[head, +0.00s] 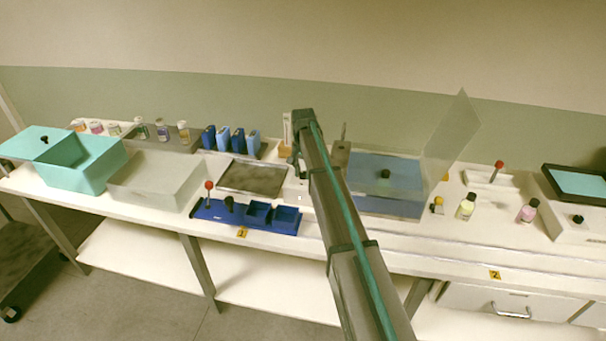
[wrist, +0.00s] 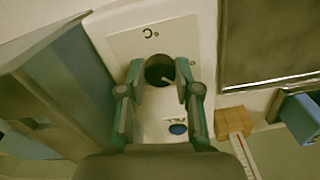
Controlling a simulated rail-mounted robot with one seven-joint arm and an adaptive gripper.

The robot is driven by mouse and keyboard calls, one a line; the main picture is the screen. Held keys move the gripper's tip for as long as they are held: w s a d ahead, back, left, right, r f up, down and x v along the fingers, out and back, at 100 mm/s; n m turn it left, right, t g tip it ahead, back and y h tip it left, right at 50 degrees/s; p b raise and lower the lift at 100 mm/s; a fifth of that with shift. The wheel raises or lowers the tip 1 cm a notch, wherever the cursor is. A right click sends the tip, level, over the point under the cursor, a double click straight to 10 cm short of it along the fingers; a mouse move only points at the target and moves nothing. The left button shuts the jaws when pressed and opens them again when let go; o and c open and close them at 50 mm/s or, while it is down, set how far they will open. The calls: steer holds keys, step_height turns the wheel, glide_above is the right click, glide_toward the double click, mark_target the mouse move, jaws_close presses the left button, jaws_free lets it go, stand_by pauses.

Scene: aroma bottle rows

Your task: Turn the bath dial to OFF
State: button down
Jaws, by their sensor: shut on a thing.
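In the wrist view, the round dark dial (wrist: 158,69) sits on a pale panel (wrist: 122,46) marked "°C". A small pale line shows on its lower right part. I cannot read an OFF mark. My gripper (wrist: 160,75) has one finger on each side of the dial and is shut on it. In the head view my gripper (head: 298,168) is low at the left side of the bath (head: 385,204), and my arm covers part of that area. The dial cannot be made out there. The bath has a blue top with a black knob.
A blue button (wrist: 178,129) is on the panel below the dial. A wooden block (wrist: 230,122) with a thermometer (wrist: 243,155) stands close on the right. A dark tray (head: 252,178) lies left of my gripper. A clear upright sheet (head: 452,135) rises at the bath's right.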

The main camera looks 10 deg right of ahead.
mark_target(304, 174)
steer(key=n+b, duration=0.1)
steer(key=n, duration=0.6)
steer(key=shift+d, duration=0.1)
stand_by(0.4)
steer(key=c, duration=0.8)
jaws_free()
steer(key=shift+r, duration=0.15)
step_height(304, 174, up, 12)
steer(key=shift+s, duration=0.1)
